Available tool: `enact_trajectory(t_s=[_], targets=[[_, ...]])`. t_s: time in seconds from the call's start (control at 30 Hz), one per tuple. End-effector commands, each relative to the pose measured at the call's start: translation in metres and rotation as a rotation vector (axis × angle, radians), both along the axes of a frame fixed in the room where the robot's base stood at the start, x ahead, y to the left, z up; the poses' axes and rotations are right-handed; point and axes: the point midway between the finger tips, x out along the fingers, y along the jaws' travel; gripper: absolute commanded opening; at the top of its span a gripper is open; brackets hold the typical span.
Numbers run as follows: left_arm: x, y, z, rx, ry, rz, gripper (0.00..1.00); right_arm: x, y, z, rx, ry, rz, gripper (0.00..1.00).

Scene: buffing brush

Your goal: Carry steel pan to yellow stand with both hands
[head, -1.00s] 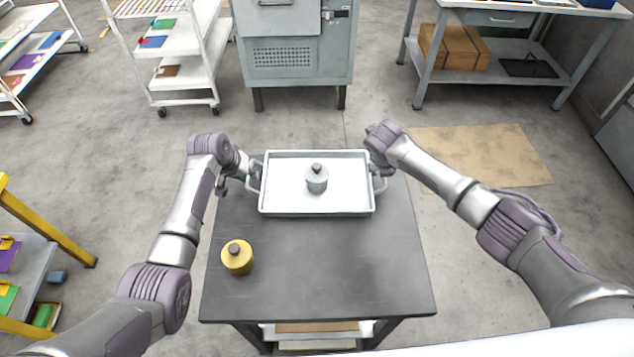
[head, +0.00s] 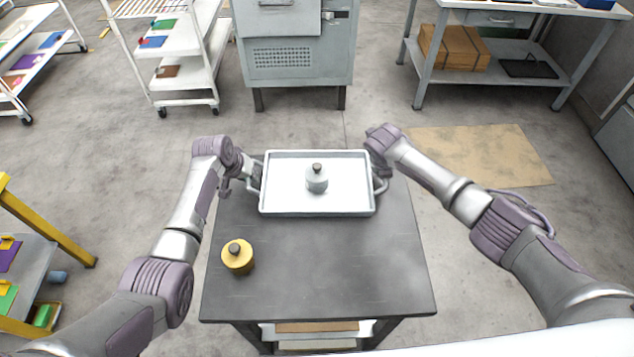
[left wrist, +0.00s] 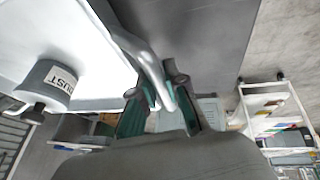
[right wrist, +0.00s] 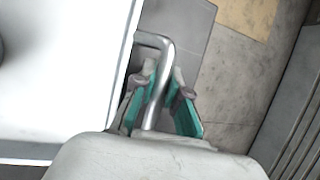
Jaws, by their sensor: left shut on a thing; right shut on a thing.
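The steel pan (head: 285,204) is a shallow rectangular tray with a loop handle at each short end. It is at the far end of the dark table; I cannot tell whether it touches the top. A small grey canister (head: 317,182) stands upright in it; its label shows in the left wrist view (left wrist: 50,82). My left gripper (left wrist: 164,90) is shut on the left handle (left wrist: 146,62). My right gripper (right wrist: 164,88) is shut on the right handle (right wrist: 160,62). A yellow-framed stand (head: 45,222) with shelves is partly visible at the left edge.
A yellow canister (head: 238,260) stands on the dark table (head: 330,270) at its left side. White carts (head: 185,70), a grey cabinet (head: 297,60) and a workbench (head: 500,75) stand farther back. Bare floor lies between the table and the yellow stand.

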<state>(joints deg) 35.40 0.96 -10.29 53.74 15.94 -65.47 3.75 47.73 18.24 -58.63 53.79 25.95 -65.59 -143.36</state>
Motion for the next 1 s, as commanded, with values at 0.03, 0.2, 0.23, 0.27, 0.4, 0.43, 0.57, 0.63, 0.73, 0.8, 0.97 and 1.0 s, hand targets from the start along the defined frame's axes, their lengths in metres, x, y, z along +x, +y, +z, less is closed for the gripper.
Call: enact_trajectory(t_s=[0.03, 0.2, 0.23, 0.27, 0.4, 0.43, 0.57, 0.63, 0.73, 0.8, 0.97, 1.0], targets=[[0.0, 0.0, 0.0, 0.0, 0.0, 0.0, 0.0, 0.0, 0.0, 0.0, 0.0, 0.0, 0.0, 0.0], [0.0, 0.0, 0.0, 0.0, 0.0, 0.0, 0.0, 0.0, 0.0, 0.0, 0.0, 0.0, 0.0, 0.0], [0.0, 0.0, 0.0, 0.0, 0.0, 0.0, 0.0, 0.0, 0.0, 0.0, 0.0, 0.0, 0.0, 0.0], [0.0, 0.0, 0.0, 0.0, 0.0, 0.0, 0.0, 0.0, 0.0, 0.0, 0.0, 0.0, 0.0, 0.0], [0.001, 0.0, 0.003, 0.0, -0.002, 0.0, 0.0, 0.001, 0.0, 0.003, 0.0, -0.002, 0.0, 0.0], [0.001, 0.0, 0.004, 0.0, -0.002, 0.0, 0.0, 0.001, 0.0, 0.004, 0.0, -0.002, 0.0, 0.0], [0.001, 0.0, 0.012, 0.0, -0.003, 0.001, 0.0, 0.001, 0.0, 0.012, 0.0, -0.002, 0.0, 0.0], [0.001, 0.0, 0.018, 0.0, -0.002, 0.0, 0.0, 0.001, 0.0, 0.018, 0.0, -0.002, 0.0, 0.0], [0.001, 0.0, 0.028, 0.0, -0.003, 0.001, 0.0, 0.001, 0.0, 0.028, 0.0, -0.002, 0.0, 0.0], [0.001, 0.0, 0.036, 0.0, -0.002, 0.0, 0.0, 0.001, 0.0, 0.036, 0.0, -0.002, 0.0, 0.0], [0.001, 0.0, 0.049, 0.0, -0.002, 0.0, 0.0, 0.001, 0.0, 0.049, 0.0, -0.002, 0.0, 0.0], [0.001, 0.0, 0.051, 0.0, -0.002, 0.0, 0.0, 0.001, 0.0, 0.051, -0.001, -0.002, -0.001, 0.0]])
